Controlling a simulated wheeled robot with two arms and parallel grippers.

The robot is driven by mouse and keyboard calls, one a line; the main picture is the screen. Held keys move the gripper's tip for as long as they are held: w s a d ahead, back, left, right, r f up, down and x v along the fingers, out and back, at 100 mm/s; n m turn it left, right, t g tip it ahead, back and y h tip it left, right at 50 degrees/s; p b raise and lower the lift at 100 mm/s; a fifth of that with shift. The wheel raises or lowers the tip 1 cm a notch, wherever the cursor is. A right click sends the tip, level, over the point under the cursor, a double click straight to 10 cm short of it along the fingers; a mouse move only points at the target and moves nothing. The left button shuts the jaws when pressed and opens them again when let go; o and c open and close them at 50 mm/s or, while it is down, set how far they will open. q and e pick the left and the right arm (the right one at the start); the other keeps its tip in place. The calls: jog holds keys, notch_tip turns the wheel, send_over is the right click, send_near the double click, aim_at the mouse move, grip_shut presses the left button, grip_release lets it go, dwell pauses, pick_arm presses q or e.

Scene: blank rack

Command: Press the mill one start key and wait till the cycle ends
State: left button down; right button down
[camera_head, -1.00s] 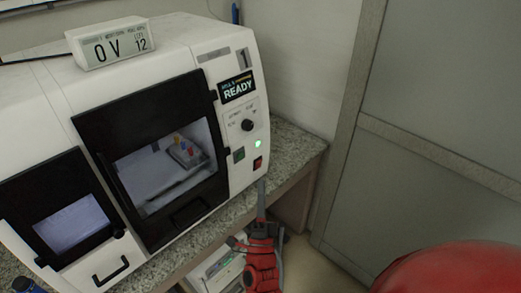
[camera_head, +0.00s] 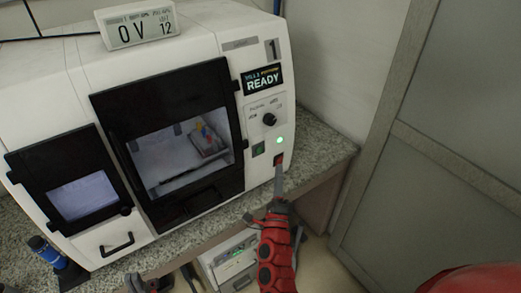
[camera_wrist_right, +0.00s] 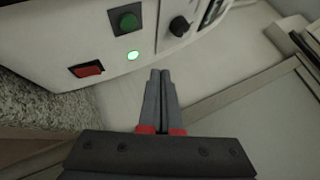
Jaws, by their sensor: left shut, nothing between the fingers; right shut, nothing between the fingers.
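Mill one (camera_head: 205,100) is a white machine with a black-framed window; its display (camera_head: 263,79) reads READY. Its panel has a green key (camera_head: 258,149), a red key (camera_head: 279,159), a lit green lamp (camera_head: 280,140) and a dark knob (camera_head: 269,119). The wrist view also shows the green key (camera_wrist_right: 127,20) and red key (camera_wrist_right: 87,70). My right gripper (camera_head: 279,172) is shut and empty. Its tips appear just below the red key in the head view; the wrist view shows the fingers (camera_wrist_right: 160,75) apart from both keys. My left gripper (camera_head: 148,284) is partly visible at the bottom edge.
A white display box (camera_head: 137,25) sits on top of the machine. The granite counter (camera_head: 310,150) ends just right of it. A blue bottle (camera_head: 45,250) stands at the lower left. A grey panelled wall (camera_head: 440,100) is at right, and a white unit (camera_head: 232,260) sits below the counter.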

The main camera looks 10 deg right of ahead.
aim_at(259, 150)
jog(key=w+a, duration=0.2)
jog(key=w, duration=0.4)
jog(key=shift+w+a+b, duration=0.25)
jog(key=shift+w+b, duration=0.1)
jog(key=shift+f, duration=0.1)
dwell(1.6)
jog(key=shift+w+a+b, duration=0.15)
jog(key=shift+w+b, duration=0.25)
jog(key=shift+b, duration=0.15)
